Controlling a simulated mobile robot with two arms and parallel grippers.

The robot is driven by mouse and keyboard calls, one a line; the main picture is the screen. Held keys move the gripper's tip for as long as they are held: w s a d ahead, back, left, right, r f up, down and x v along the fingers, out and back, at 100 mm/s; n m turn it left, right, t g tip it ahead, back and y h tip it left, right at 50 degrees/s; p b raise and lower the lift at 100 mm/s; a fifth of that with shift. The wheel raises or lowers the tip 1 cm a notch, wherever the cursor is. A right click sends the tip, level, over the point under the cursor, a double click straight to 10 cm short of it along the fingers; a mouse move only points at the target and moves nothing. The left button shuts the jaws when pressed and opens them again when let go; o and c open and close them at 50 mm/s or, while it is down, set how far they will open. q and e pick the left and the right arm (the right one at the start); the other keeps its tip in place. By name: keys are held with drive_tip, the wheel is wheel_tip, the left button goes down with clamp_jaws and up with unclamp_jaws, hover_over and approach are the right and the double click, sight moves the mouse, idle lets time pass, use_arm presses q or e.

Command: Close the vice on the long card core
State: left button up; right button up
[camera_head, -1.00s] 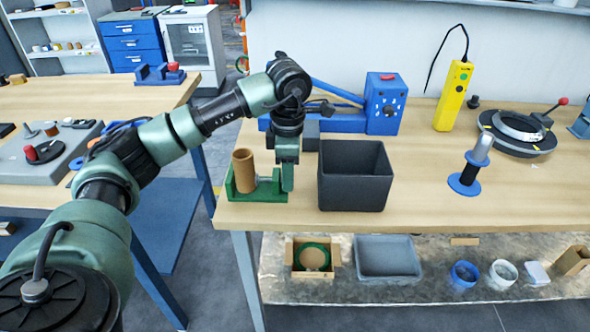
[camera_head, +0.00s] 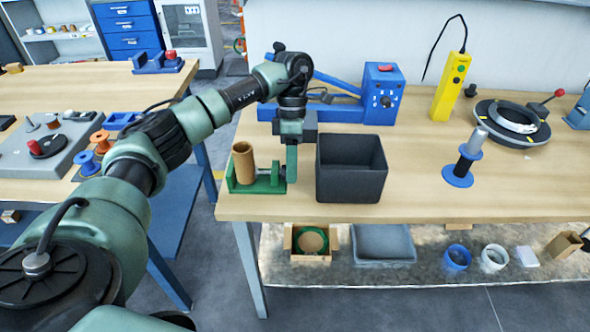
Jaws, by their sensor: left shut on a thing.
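The long card core (camera_head: 243,163) is a brown tube. It stands upright in the green vice (camera_head: 255,186) at the left front corner of the workbench. My left gripper (camera_head: 291,172) points down at the right end of the vice, where the handle side is, and is shut on a part there. The gripped part is mostly hidden by the gripper. I cannot tell whether the jaw touches the core. My right gripper is not in view.
A dark open bin (camera_head: 352,170) stands just right of my left gripper. A blue machine (camera_head: 345,103) stands behind it. A blue-based spindle (camera_head: 465,160), a yellow hand-held unit (camera_head: 452,88) and a black round fixture (camera_head: 512,124) are further right. The bench front between bin and spindle is clear.

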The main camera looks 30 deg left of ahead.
use_arm(q)
drive_tip(key=shift+d+r, duration=0.1)
drive_tip(key=o, duration=0.8)
drive_tip(key=shift+o, duration=0.2)
drive_tip(key=shift+s+t+y, duration=0.1)
drive_tip(key=shift+t+y, duration=0.2)
drive_tip(key=shift+s+t, duration=0.1)
drive_tip(key=shift+t, duration=0.3)
drive_tip(key=shift+s+t+y+b, duration=0.15)
drive_tip(key=shift+t+y+b, duration=0.45)
drive_tip(key=shift+t+b, duration=0.1)
